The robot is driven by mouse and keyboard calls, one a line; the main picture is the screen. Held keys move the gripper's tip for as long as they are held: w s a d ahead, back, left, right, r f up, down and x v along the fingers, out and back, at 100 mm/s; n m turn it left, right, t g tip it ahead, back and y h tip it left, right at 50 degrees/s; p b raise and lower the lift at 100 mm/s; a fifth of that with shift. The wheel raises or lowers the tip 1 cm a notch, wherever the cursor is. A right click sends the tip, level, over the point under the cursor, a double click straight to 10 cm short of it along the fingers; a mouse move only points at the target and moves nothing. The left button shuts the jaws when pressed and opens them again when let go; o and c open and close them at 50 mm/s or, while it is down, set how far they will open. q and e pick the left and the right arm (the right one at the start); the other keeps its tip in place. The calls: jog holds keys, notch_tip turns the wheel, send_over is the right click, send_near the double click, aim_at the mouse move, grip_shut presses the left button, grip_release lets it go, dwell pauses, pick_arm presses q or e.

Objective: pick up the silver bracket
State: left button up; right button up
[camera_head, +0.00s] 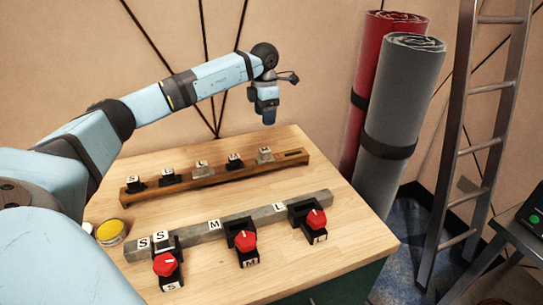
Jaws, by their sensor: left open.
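A wooden rail (222,175) at the back of the table carries a row of small brackets with letter tags. The bracket tagged L at the rail's right end (265,156) looks silver-grey. The other L bracket (202,168), left of the middle, also looks greyish; the rest look black. My left gripper (268,118) is open and points down, above and behind the right end of the rail, apart from the brackets. Its fingers are small and partly overlap in this view. My right gripper is not in view.
A grey bar (190,232) with several letter tags lies in front, with red-knobbed black clamps (246,242) along it. A yellow-topped round tin (110,232) stands at left. Rolled mats (397,105) and a ladder (468,150) stand right of the wooden table (350,235).

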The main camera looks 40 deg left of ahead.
aim_at(265, 150)
pick_arm(q)
jog(key=f, duration=0.7)
jog(key=shift+s+d+f+b, duration=0.1)
jog(key=shift+s+f+b, duration=0.1)
jog(key=shift+f+b, duration=0.1)
jog(key=f, duration=0.5)
jog(key=shift+s+d, duration=0.25)
jog(key=shift+s, duration=0.05)
grip_shut()
